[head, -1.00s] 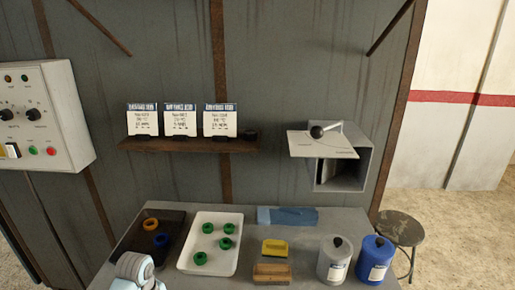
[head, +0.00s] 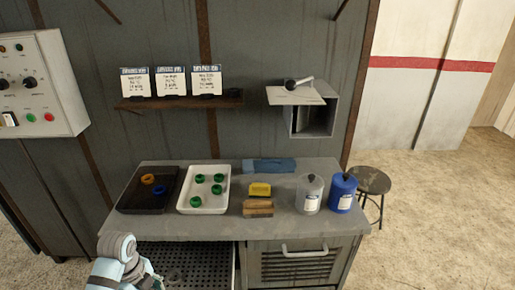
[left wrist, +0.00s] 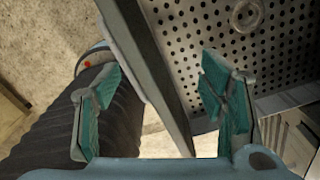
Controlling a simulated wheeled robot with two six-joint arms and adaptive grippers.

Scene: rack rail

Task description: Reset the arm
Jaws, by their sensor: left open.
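My left arm (head: 125,262) comes in at the bottom left of the head view, in front of the bench and beside the pulled-out perforated drawer (head: 215,264). Its fingers cannot be made out there. In the left wrist view my left gripper (left wrist: 165,105) is open, with its teal finger pads wide apart. The drawer's side wall (left wrist: 150,65) runs across the view between the fingers, and I cannot tell whether they touch it. The perforated drawer floor (left wrist: 205,40) lies beyond, with a faint ring (left wrist: 246,14) on it. My right gripper is not in view.
The bench (head: 300,228) carries a black tray (head: 128,203) and a white tray (head: 205,210) with coloured rings, brushes, a blue cloth (head: 268,165) and two canisters. A stool (head: 370,181) stands at right. A control box (head: 62,112) and a shelf (head: 130,105) are on the wall.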

